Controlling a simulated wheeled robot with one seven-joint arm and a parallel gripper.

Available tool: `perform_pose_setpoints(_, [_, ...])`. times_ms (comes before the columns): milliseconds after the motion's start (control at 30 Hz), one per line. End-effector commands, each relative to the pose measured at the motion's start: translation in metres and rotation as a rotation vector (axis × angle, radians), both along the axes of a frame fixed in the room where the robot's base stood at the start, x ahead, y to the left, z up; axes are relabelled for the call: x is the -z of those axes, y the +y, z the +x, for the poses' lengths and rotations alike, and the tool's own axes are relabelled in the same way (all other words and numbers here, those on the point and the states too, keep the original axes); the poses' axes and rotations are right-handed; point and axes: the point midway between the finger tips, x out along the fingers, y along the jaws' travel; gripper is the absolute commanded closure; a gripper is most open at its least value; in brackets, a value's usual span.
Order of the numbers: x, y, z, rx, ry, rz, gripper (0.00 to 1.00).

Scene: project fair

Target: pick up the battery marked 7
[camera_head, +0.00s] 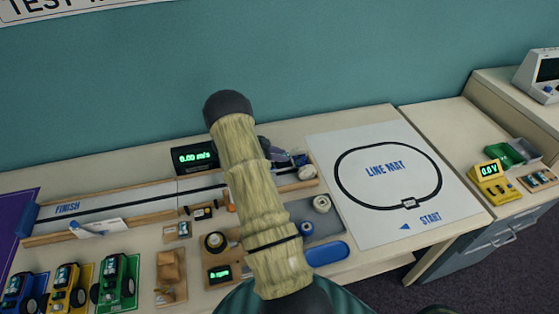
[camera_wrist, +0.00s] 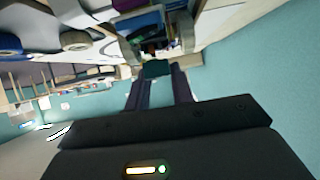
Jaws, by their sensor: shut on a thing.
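My gripper (camera_wrist: 158,72) points away from the camera in the wrist view, with two dark fingers. It is shut on a small dark green block (camera_wrist: 157,68) between the fingers. I cannot read a mark on it, so I cannot tell whether it is the battery marked 7. In the head view my arm covers the middle of the table, and my gripper (camera_head: 288,158) shows only partly beyond it, near the end of the track. No number 7 is readable in either view.
A line mat (camera_head: 355,215) lies right of my arm. A track (camera_head: 110,205) with a speed display (camera_head: 194,157) runs along the back. Several toy cars, including a green one (camera_head: 117,282), stand front left. A yellow meter (camera_head: 490,183) and a green tray (camera_head: 504,155) are at right.

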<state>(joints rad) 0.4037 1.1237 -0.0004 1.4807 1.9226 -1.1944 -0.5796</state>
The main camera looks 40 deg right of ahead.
Motion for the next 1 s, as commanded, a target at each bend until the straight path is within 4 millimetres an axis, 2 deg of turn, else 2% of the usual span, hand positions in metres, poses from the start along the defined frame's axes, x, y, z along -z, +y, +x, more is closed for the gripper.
perform_pose_setpoints(200, [-0.044,0.0,0.0,0.002,-0.004,-0.001,0.99])
perform_pose_setpoints(400, [-0.069,0.0,0.0,0.0,-0.001,0.0,0.99])
perform_pose_setpoints(1000, [-0.072,0.0,0.0,0.0,0.0,0.0,0.99])
